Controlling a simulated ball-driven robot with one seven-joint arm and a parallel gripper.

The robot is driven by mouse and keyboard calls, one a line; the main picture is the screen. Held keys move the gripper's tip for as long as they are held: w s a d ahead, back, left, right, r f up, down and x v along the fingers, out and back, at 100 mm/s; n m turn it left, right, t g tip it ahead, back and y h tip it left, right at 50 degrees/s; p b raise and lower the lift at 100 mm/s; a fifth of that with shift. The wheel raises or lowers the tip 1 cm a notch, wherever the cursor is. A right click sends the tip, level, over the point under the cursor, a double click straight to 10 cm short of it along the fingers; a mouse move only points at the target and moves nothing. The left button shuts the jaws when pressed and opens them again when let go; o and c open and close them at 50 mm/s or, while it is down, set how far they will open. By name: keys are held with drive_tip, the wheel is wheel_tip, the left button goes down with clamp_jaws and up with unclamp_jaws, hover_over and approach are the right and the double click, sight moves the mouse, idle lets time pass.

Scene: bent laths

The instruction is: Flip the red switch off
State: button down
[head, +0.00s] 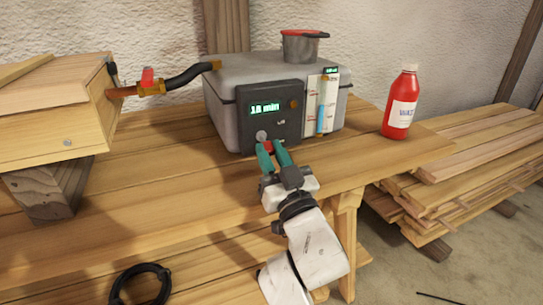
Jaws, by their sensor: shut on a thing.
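The grey steam box (222,105) stands on the wooden bench and has a dark control panel (285,98) on its front. The panel display reads "18 min". The red switch (268,145) is low on this panel and shows only as a small red patch between my fingers. My gripper (270,148) reaches up to the panel from below, its green fingers shut on the switch. The fingers hide most of the switch, so I cannot tell which way it is tipped.
A wooden box (60,105) at left joins a brass valve with a red handle (147,78) and a black hose (188,75). A metal pot (301,48) sits on the grey box. A red bottle (401,103) stands at right. Bare bench lies left of my arm.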

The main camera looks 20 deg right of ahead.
drive_tip(key=c, duration=0.9)
unclamp_jaws()
drive_tip(key=shift+b+v, duration=1.05)
drive_tip(key=shift+v, duration=2.7)
